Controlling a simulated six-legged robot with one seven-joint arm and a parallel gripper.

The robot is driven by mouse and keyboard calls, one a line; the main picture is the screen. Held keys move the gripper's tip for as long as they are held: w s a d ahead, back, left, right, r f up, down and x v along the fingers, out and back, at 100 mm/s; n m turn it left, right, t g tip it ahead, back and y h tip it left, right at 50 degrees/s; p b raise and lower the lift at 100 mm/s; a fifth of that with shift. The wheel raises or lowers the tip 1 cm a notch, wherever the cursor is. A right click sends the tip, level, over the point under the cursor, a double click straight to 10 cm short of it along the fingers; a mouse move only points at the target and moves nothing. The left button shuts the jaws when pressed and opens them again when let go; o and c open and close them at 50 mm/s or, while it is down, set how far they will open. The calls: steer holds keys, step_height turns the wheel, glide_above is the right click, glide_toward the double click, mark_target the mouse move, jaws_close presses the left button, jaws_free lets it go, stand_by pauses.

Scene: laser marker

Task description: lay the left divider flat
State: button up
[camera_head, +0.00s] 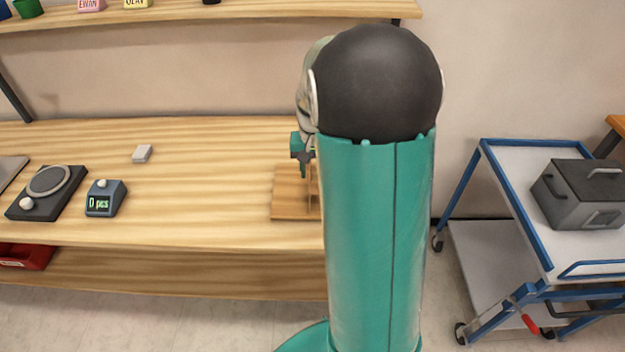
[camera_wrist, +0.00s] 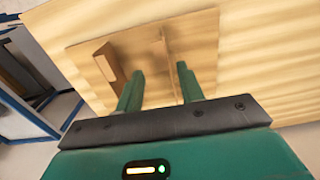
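A wooden board (camera_head: 287,207) lies on the bench, partly hidden behind my arm in the head view. A thin upright divider (camera_head: 309,190) stands on it beside my arm; it seems to be the left one. In the wrist view the board (camera_wrist: 143,50) carries this thin divider (camera_wrist: 167,48), seen nearly edge-on, and a second upright wooden piece (camera_wrist: 108,66) near its left edge. My gripper (camera_wrist: 158,84) is open, its two green fingers apart over the board with the thin divider's line between them. I cannot tell whether they touch it. My gripper (camera_head: 301,152) is partly hidden in the head view.
A scale (camera_head: 47,190), a blue counter box (camera_head: 105,199) and a small grey block (camera_head: 142,153) sit on the bench (camera_head: 200,215) to the left. A blue-framed trolley (camera_head: 505,185) with a grey metal box (camera_head: 580,195) stands right. A shelf (camera_head: 250,12) runs above.

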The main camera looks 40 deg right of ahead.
mark_target(314, 188)
step_height(314, 188, down, 4)
steer(key=shift+f, duration=0.2)
jaws_close()
